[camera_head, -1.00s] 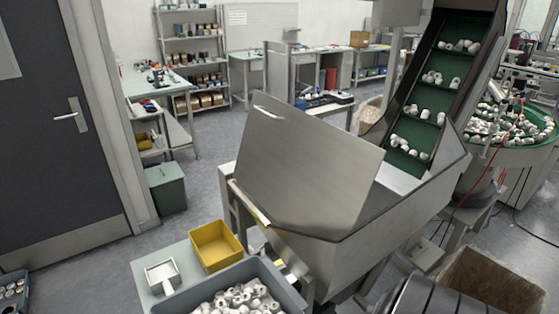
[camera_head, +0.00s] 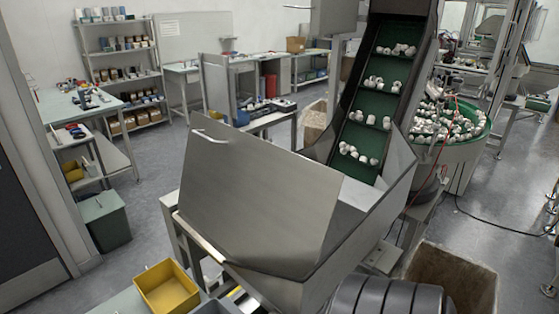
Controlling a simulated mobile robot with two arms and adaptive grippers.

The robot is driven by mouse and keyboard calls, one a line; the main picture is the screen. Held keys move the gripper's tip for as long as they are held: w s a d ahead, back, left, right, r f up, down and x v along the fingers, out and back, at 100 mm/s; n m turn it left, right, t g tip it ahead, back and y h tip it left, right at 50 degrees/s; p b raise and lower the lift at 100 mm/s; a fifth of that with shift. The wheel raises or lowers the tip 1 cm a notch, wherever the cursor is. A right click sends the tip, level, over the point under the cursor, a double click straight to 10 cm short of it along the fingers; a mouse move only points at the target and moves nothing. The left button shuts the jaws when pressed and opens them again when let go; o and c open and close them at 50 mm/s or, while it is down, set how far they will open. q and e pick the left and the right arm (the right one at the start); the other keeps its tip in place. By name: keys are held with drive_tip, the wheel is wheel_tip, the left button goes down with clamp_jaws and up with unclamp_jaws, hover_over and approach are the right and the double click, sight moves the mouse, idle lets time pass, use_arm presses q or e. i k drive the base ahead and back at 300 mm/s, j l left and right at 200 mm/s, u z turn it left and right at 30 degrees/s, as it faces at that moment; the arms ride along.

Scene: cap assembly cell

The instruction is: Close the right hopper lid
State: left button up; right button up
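The hopper (camera_head: 335,262) is a grey metal bin in the middle of the head view, at the foot of the green conveyor. Its lid (camera_head: 255,200) is a large metal plate that stands up and leans at an angle along the hopper's left side, so the lid is open. A thin handle (camera_head: 211,138) is near the lid's upper left corner. Part of the hopper's inside is hidden behind the lid. Neither of my grippers is in view.
A green conveyor (camera_head: 366,110) carrying white caps rises behind the hopper. A yellow bin (camera_head: 167,288) stands at the lower left. A dark ribbed cylindrical part and a cardboard box (camera_head: 455,282) are at the lower right. Open floor (camera_head: 165,165) lies left of the hopper.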

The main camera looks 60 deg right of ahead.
sight(270, 207)
drive_tip(key=k+z, duration=0.1)
drive_tip(key=z, duration=0.4)
drive_tip(key=k+z, duration=0.1)
drive_tip(key=z, duration=0.4)
drive_tip(key=k+l+z, duration=0.1)
drive_tip(key=z, duration=0.35)
